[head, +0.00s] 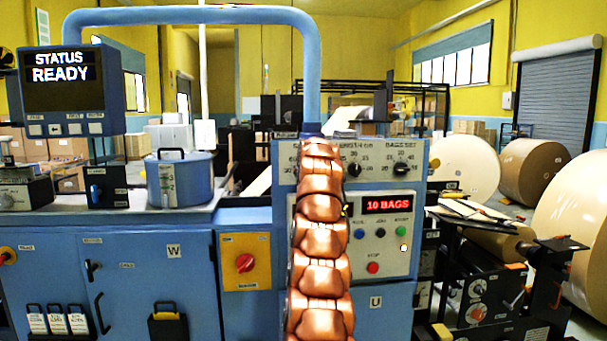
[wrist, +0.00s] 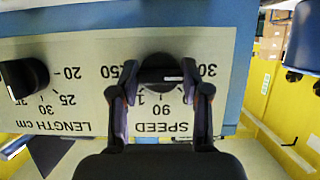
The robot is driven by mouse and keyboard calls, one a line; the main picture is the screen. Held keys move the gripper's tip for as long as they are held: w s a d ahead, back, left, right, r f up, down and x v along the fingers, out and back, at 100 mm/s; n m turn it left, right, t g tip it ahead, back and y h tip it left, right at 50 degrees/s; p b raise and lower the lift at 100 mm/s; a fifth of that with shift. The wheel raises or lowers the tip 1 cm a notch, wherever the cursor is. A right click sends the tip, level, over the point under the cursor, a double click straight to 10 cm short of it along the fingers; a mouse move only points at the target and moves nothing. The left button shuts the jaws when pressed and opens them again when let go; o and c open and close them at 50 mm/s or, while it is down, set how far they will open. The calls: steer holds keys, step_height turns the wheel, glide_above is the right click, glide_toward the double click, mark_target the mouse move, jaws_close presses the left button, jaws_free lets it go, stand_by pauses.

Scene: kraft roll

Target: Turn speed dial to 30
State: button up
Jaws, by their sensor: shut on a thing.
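The black speed dial (wrist: 158,66) shows in the wrist view, which sees the panel upside down. The SPEED lettering, 90, 30 and a partly covered number lie around it. My gripper (wrist: 160,79) is closed around the dial, one finger on each side. A small white mark shows on the dial's lower right, but its exact reading is hard to tell. In the head view, my copper-coloured arm hides the dial and my gripper; a 30 of its scale shows just left of the arm on the control panel (head: 410,262).
The length dial (wrist: 24,77) is beside the speed dial. In the head view, the bag-set dial (head: 401,168), a red 10 BAGS display (head: 387,204) and several coloured buttons lie right of my arm. The status screen (head: 68,88) reads READY. A blue pipe (head: 200,15) arches overhead.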

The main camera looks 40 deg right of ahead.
steer(key=shift+r, duration=0.45)
steer(key=o, duration=1)
steer(key=shift+s+a, duration=0.15)
steer(key=shift+c, duration=0.2)
steer(key=shift+o, duration=0.9)
steer(key=shift+f, duration=0.25)
steer(key=v, duration=1.1)
steer(key=shift+s+a, duration=0.2)
